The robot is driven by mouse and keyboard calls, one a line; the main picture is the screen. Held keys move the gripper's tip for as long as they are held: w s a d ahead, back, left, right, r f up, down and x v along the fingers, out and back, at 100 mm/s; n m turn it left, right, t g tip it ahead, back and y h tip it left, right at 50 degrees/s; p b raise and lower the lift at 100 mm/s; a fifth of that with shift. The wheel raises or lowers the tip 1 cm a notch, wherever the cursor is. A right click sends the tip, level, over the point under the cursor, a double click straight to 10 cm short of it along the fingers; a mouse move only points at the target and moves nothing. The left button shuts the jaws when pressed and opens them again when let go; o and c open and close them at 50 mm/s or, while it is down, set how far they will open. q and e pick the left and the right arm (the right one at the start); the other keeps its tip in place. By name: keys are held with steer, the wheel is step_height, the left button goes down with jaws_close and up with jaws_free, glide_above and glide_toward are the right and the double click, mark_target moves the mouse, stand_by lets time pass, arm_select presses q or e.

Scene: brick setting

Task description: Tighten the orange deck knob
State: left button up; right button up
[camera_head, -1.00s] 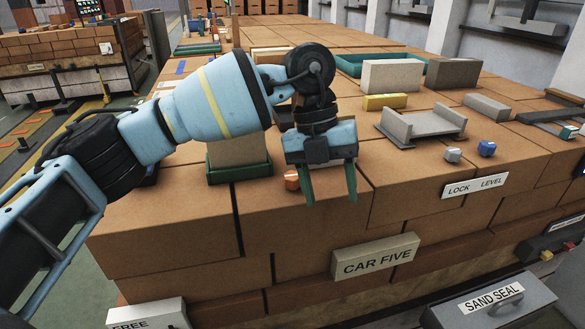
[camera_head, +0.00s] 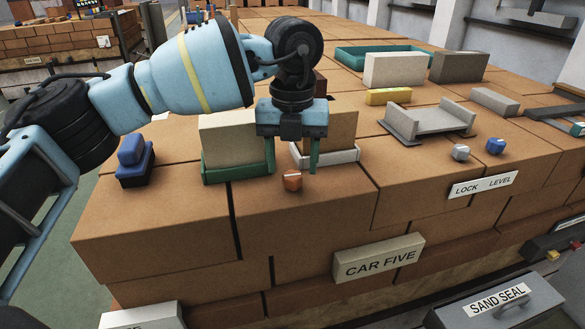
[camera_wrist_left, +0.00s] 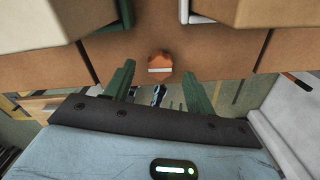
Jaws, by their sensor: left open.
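The orange deck knob (camera_head: 292,181) sits on the brown brick deck near its front edge, with a pale line across it. My left gripper (camera_head: 292,165) is open and empty, its two green fingers pointing down just above and to either side of the knob in the head view. In the left wrist view the knob (camera_wrist_left: 159,62) lies between the lines of the fingers (camera_wrist_left: 157,78), a little beyond their tips, with a gap on each side. I see no contact with it. My right gripper is not in view.
Behind the knob stand a pale block in a green tray (camera_head: 238,174) and a brown block in a white tray (camera_head: 343,157), close to the fingers. A blue part (camera_head: 133,162) is left. Silver (camera_head: 460,153) and blue (camera_head: 495,146) knobs are right. The deck's front drops off.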

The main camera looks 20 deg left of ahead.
arm_select(q)
step_height(320, 180, down, 2)
steer(key=shift+f, duration=0.1)
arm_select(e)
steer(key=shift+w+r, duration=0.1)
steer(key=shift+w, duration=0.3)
arm_select(q)
steer(key=c, duration=1)
steer(key=shift+o, duration=0.2)
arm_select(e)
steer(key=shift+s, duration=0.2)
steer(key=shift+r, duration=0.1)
